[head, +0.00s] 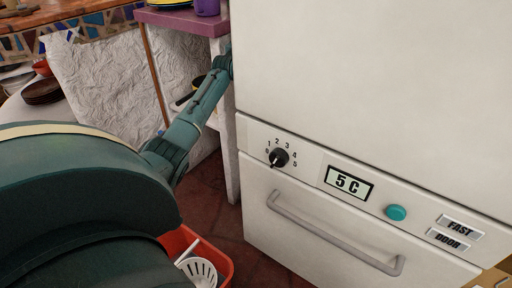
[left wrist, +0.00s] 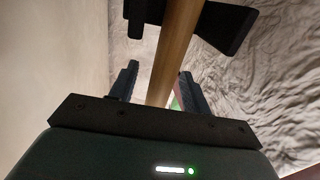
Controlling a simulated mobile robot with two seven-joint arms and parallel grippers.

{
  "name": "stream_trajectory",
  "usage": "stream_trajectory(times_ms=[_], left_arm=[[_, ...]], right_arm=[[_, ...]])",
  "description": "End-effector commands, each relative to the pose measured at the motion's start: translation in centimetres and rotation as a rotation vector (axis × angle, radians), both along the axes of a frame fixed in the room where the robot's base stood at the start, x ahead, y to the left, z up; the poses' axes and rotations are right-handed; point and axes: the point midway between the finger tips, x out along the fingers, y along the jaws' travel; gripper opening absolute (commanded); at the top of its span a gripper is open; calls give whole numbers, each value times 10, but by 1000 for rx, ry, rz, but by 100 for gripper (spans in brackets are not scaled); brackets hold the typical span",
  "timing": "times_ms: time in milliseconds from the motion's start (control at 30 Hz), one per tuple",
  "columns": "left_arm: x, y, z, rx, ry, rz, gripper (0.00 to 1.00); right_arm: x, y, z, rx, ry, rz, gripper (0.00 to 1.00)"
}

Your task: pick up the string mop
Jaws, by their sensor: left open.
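A light wooden pole (left wrist: 179,40), which looks like the string mop's handle, runs through the left wrist view from the top edge down between my left fingers. My left gripper (left wrist: 158,72) is open, with one finger on each side of the pole. A gap shows on the left side; whether the right finger touches the pole I cannot tell. The mop's strings are not visible. In the head view my left arm reaches to the far side of the white appliance, and its edge hides the gripper. My right gripper is not in view.
The white appliance (head: 355,100) with a dial fills the right. A red bin (head: 222,262) sits on the floor below. A dark object (left wrist: 225,25) is behind the pole.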

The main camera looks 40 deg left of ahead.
Motion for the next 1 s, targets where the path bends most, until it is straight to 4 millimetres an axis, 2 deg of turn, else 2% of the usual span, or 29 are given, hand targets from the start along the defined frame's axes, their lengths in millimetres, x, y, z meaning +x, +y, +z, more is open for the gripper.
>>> stream_trajectory(times_ms=[133, 433, 1000], left_arm=[[10, 4, 0, 0, -1, 1, 48], [12, 4, 1, 0, 0, 1, 48], [12, 4, 0, 0, 0, 1, 1]], right_arm=[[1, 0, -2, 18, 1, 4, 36], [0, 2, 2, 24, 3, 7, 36], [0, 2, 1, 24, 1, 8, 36]])
